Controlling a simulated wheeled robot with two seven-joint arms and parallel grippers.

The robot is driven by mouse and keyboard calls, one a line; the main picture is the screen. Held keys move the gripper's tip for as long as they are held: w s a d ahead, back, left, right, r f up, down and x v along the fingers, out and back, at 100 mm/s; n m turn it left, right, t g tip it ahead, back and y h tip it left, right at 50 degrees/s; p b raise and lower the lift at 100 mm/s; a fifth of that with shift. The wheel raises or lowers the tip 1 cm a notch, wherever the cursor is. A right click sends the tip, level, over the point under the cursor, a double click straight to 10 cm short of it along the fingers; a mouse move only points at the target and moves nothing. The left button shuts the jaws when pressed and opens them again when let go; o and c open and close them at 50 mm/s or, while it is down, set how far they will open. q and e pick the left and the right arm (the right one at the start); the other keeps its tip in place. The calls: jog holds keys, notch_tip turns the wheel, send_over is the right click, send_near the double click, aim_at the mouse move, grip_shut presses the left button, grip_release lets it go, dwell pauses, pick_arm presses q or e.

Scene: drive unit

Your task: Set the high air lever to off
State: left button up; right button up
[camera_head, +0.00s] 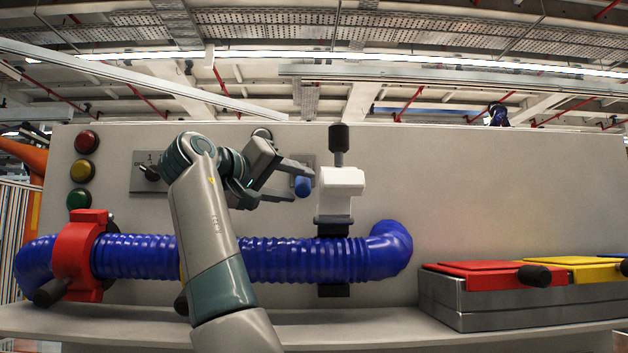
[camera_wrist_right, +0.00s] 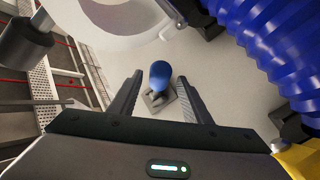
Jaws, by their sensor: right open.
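The air lever with a blue handle (camera_head: 303,186) is on a grey plate on the upright panel, left of the white valve body. In the right wrist view the blue handle (camera_wrist_right: 159,75) lies between my fingers, with its small grey base behind it. My right gripper (camera_head: 301,184) is open around the line of the handle, and a gap shows on both sides in the wrist view (camera_wrist_right: 160,85). I cannot tell how deep the handle sits between the fingers. My right arm hides part of the panel. My left gripper is not in view.
A white valve body (camera_head: 341,181) with a black upright handle (camera_head: 338,140) stands close right of the fingertips. A blue corrugated hose (camera_head: 300,259) runs below, with a red clamp (camera_head: 75,258) at left. Red and yellow lidded boxes (camera_head: 490,300) stand at right.

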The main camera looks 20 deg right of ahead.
jog(key=p+x, duration=0.2)
jog(key=x, duration=0.3)
jog(key=shift+w+d+r, duration=0.15)
jog(key=shift+d+r, duration=0.05)
jog(key=shift+d, duration=0.15)
jog(key=shift+p+x, duration=0.5)
jog(key=shift+x, duration=0.35)
jog(key=shift+f, duration=0.15)
jog(key=shift+c, duration=0.6)
grip_shut()
